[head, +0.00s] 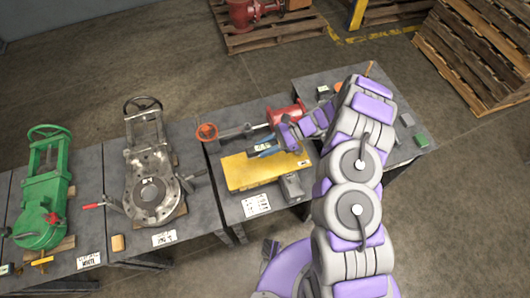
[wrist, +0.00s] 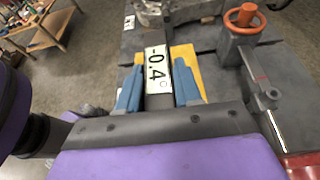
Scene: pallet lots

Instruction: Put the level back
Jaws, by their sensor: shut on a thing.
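My gripper (wrist: 156,88) is shut on the level, with one blue finger on each side of it. In the head view my gripper (head: 263,149) is over the back part of a yellow slab (head: 248,176) on a grey table. The yellow slab (wrist: 187,57) also shows behind the level in the wrist view. Whether the level touches the slab I cannot tell. The level's lower part is hidden by my gripper.
A valve with an orange handwheel (head: 207,132) and red body (head: 287,113) lies just behind the slab. A grey block (head: 292,187) and a label card (head: 256,204) are at the table's front. Tables with a steel valve (head: 150,190) and a green valve (head: 42,200) stand left.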

